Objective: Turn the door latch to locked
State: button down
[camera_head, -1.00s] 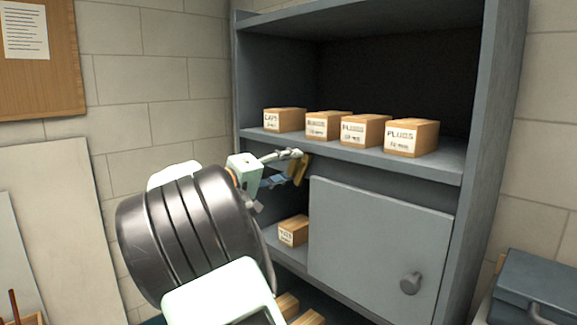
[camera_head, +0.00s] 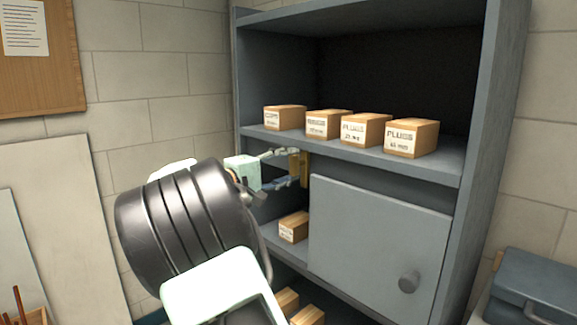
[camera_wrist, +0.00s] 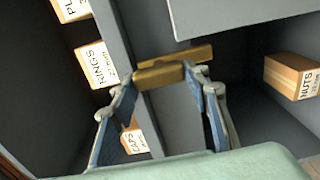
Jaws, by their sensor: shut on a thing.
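The brass latch (camera_head: 304,168) is beside the upper left corner of the grey cabinet door (camera_head: 375,245), just under the shelf. In the head view its bar stands upright. In the wrist view the latch bar (camera_wrist: 158,75) lies across the picture between my fingers, with a second brass piece behind it. My gripper (camera_head: 291,168) reaches in from the left and is shut on the latch bar. Both fingers also show in the wrist view (camera_wrist: 165,88), one on each side of the bar. The door edge (camera_wrist: 235,12) is close above the latch there.
Several small labelled boxes (camera_head: 362,130) stand on the shelf above my gripper. Another box (camera_head: 293,227) sits in the open compartment below it. The door has a round knob (camera_head: 408,282) at its lower right. A blue-grey case (camera_head: 540,290) stands at the right.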

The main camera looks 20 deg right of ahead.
jog(key=c, duration=1.1)
grip_release()
jog(key=v, duration=1.2)
jog(key=shift+a, duration=0.1)
